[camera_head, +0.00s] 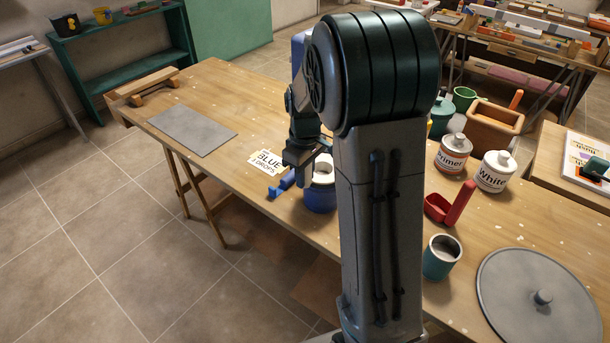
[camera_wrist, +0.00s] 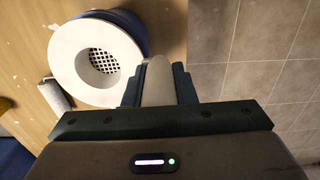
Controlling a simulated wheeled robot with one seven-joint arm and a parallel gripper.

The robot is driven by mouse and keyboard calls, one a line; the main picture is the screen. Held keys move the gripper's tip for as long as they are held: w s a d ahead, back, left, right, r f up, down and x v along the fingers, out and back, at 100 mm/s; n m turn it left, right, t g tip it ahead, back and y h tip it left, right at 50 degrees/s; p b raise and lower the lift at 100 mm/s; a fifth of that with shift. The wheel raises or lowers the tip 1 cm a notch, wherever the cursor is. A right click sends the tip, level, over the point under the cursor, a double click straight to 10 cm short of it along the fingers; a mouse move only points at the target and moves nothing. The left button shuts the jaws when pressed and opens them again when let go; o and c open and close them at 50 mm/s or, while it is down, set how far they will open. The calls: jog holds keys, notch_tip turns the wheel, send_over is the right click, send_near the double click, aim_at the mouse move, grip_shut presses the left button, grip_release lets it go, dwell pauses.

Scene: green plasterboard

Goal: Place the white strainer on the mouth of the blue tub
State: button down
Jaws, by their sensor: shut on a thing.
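The white strainer (camera_wrist: 70,55), a wide ring with a dark mesh in its middle, shows in the wrist view. It also shows in the head view (camera_head: 324,171), partly hidden by my arm. The blue tub (camera_head: 320,198) stands on the bench under it. In the wrist view the tub's dark blue side (camera_wrist: 133,24) shows past the strainer's upper right edge. My gripper (camera_wrist: 158,82) is shut on the strainer's pale handle, at the ring's right side. The strainer lies over the tub's mouth; I cannot tell whether it touches the rim.
A blue-handled tool (camera_head: 281,187) and a card reading "BLUE 2 DROPS" (camera_head: 265,163) lie left of the tub. Primer (camera_head: 453,155) and White (camera_head: 494,172) cans, a red scoop (camera_head: 440,209) and a teal cup (camera_head: 440,258) stand to the right. A grey sheet (camera_head: 192,130) lies far left.

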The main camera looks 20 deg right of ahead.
jog(key=shift+f, duration=0.7)
jog(key=shift+f, duration=0.25)
jog(key=c, duration=1.2)
grip_release()
jog(key=shift+r, duration=0.1)
jog(key=shift+r, duration=0.1)
